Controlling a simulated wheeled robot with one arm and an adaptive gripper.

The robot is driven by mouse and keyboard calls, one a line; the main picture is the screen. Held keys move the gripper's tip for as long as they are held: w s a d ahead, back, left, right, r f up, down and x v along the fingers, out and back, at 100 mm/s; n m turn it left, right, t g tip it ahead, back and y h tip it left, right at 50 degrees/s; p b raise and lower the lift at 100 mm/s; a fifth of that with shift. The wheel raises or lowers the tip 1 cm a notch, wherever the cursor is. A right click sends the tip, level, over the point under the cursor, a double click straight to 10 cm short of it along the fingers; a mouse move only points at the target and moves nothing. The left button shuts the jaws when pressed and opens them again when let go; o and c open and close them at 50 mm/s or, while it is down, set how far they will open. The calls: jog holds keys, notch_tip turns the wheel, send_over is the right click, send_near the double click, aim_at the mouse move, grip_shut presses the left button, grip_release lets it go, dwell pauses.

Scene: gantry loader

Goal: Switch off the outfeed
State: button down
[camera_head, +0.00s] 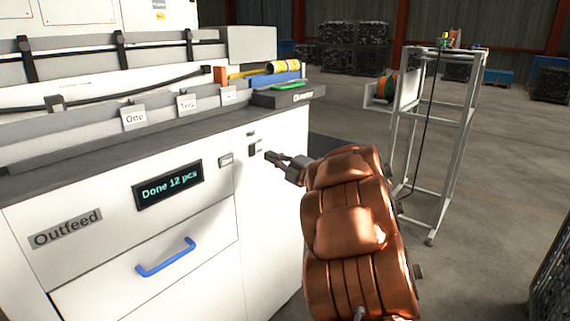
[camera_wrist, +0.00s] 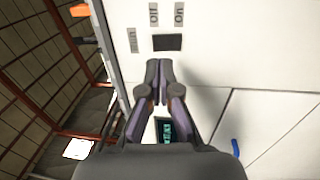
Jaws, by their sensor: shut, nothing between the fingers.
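The white outfeed cabinet carries a grey Outfeed sign (camera_head: 65,230) and a lit display (camera_head: 168,186) reading "Done 12 pcs". A small black switch (camera_wrist: 167,43) shows in the wrist view, with an Off label (camera_wrist: 154,14), an On label (camera_wrist: 179,14) and a label that seems to read Main (camera_wrist: 132,40). In the head view the dark switch (camera_head: 254,149) is on the cabinet's right part. Its position is too small to read. My gripper (camera_wrist: 158,62) is shut and empty, its tips just short of the switch; contact cannot be told. It also shows in the head view (camera_head: 268,155).
A drawer with a blue handle (camera_head: 166,257) is below the display. A small grey plate (camera_head: 226,160) sits left of the switch. A dark ledge (camera_head: 150,130) overhangs the front. A white frame stand (camera_head: 440,130) stands right on open floor.

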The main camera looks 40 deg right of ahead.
aim_at(253, 147)
jog(key=x, duration=0.5)
jog(key=shift+w, duration=0.15)
jog(key=shift+w+a+r+p, duration=0.1)
jog(key=shift+w+r+p, duration=0.2)
jog(key=shift+p, duration=0.35)
jog(key=shift+s+f+g, duration=0.1)
jog(key=shift+f+g, duration=0.1)
jog(key=shift+g, duration=0.1)
jog(key=r+v, duration=0.3)
jog(key=v, duration=1)
jog(key=shift+s, duration=0.45)
